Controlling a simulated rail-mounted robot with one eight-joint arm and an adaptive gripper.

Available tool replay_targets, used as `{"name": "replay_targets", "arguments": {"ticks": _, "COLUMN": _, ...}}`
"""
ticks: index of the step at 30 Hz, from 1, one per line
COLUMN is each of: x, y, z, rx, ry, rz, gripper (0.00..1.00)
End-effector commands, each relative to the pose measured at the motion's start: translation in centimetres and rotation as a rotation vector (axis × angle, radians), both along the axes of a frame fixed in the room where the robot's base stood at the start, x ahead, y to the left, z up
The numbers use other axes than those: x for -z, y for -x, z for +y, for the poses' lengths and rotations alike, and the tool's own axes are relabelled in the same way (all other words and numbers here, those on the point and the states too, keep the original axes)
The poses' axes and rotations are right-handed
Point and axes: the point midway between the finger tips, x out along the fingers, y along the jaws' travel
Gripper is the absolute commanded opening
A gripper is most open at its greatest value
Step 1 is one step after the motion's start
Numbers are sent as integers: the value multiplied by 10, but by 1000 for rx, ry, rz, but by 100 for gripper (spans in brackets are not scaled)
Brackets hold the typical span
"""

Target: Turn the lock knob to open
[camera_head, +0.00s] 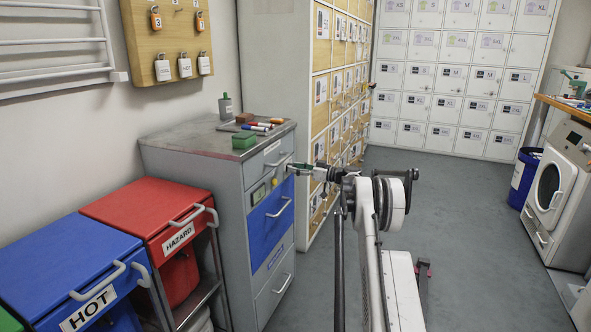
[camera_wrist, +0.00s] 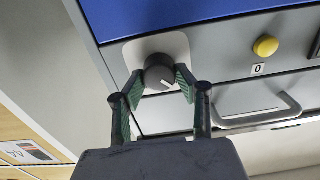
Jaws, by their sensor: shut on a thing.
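The lock knob (camera_wrist: 158,70) is a round black knob with a white mark on its lower right part. It sits on a light plate (camera_wrist: 185,46) on the grey cabinet front, beside a blue panel. My gripper (camera_wrist: 158,82) has one green-padded finger on each side of the knob and is shut on it. In the head view my gripper (camera_head: 297,169) reaches the right side of the grey drawer cabinet (camera_head: 190,160), above the blue drawer (camera_head: 270,221). The knob is hidden there.
A yellow button (camera_wrist: 265,46) labelled 0 and a drawer handle (camera_wrist: 262,112) are near the knob. Markers and a green box (camera_head: 244,140) lie on the cabinet top. Wooden lockers (camera_head: 322,120) stand close to the right. The red hazard bin (camera_head: 140,210) stands left.

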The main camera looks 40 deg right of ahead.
Motion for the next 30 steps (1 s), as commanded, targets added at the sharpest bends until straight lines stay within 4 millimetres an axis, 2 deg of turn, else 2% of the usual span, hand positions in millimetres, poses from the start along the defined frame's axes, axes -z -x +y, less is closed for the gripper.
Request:
{"name": "replay_targets", "arguments": {"ticks": 8, "x": -1, "y": 0, "z": -1, "rx": 0, "ry": -153, "rz": 79, "gripper": 5}}
{"name": "replay_targets", "arguments": {"ticks": 30, "x": 2, "y": -1, "z": -3, "rx": 0, "ry": -773, "rz": 401, "gripper": 5}}
